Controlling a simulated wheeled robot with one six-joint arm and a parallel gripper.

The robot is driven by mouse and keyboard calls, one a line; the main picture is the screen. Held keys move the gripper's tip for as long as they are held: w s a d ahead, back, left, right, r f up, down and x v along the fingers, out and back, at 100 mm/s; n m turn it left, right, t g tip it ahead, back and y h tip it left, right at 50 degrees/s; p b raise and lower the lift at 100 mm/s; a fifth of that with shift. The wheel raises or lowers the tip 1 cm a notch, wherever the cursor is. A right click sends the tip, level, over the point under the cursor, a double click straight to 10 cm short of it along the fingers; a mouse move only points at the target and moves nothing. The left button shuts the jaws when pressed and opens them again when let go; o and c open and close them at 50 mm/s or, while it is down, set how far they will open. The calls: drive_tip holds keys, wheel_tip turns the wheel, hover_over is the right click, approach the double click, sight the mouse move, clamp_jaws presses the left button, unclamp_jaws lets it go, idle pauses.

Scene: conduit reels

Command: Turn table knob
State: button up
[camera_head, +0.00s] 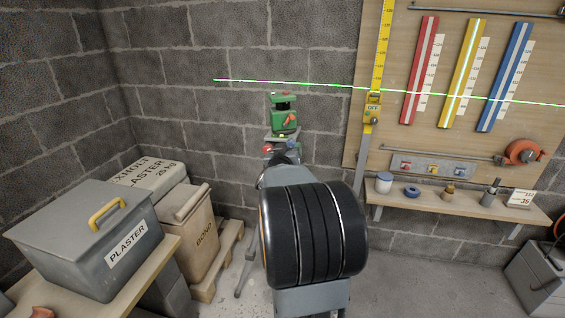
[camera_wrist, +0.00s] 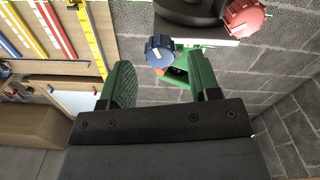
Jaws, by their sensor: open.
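A green laser level (camera_head: 284,120) with an orange-red lever stands on a small grey table on a tripod by the block wall and casts a green line. Below it in the head view, a red knob (camera_head: 267,149) and a small blue knob (camera_head: 291,144) show. In the wrist view, the dark blue knob (camera_wrist: 160,50) appears between the green fingertips, and the red knob (camera_wrist: 246,17) lies outside them to the right. My gripper (camera_wrist: 160,68) is open and empty; whether it touches the blue knob I cannot tell. In the head view my arm hides the gripper.
A wooden board (camera_head: 400,60) with a yellow measuring staff (camera_head: 380,60) and coloured bars is at the right, above a shelf (camera_head: 450,201) with small items. A plaster bin (camera_head: 90,240) and bond box (camera_head: 190,232) stand at the left. A tripod leg (camera_head: 245,272) reaches the floor.

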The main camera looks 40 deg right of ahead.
drive_tip(key=p+v, duration=0.1)
drive_tip(key=v, duration=0.9)
drive_tip(key=shift+a, duration=0.2)
drive_tip(key=shift+s, duration=0.1)
